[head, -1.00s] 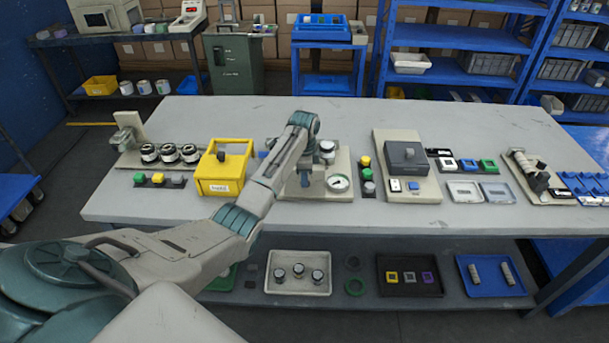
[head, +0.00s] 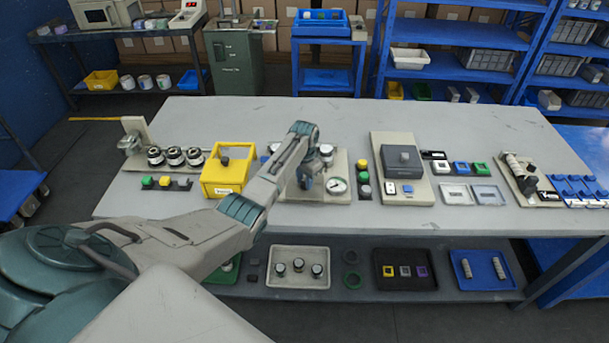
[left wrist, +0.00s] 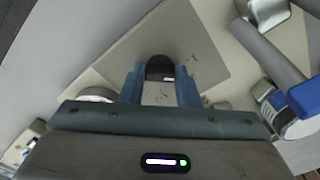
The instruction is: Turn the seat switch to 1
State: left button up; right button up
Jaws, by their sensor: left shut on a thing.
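My left gripper (head: 307,183) is over the beige fixture plate (head: 343,163) in the middle of the table, pointing down. In the left wrist view, its two blue fingers (left wrist: 160,80) are shut on the black switch knob (left wrist: 160,66). The knob has a small pale mark and sits on a grey-beige panel (left wrist: 203,50). Small dark markings are printed on the panel near the knob, too small to read. In the head view the gripper and arm hide the knob. My right gripper is in neither view.
A round gauge (head: 337,185) stands close right of the gripper. A yellow box (head: 222,180) is to the left. Coloured buttons (head: 363,177) and a grey-topped unit (head: 401,158) are to the right. The table's back strip (head: 300,108) is clear.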

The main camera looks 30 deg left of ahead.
pick_arm(q)
jog(key=shift+r+n+p, duration=0.1)
jog(key=shift+n+p, duration=0.85)
jog(key=shift+n, duration=1.25)
jog(key=o, duration=1)
jog(key=shift+r, duration=0.1)
jog(key=shift+r+b, duration=1.1)
jog(key=shift+r, duration=4.2)
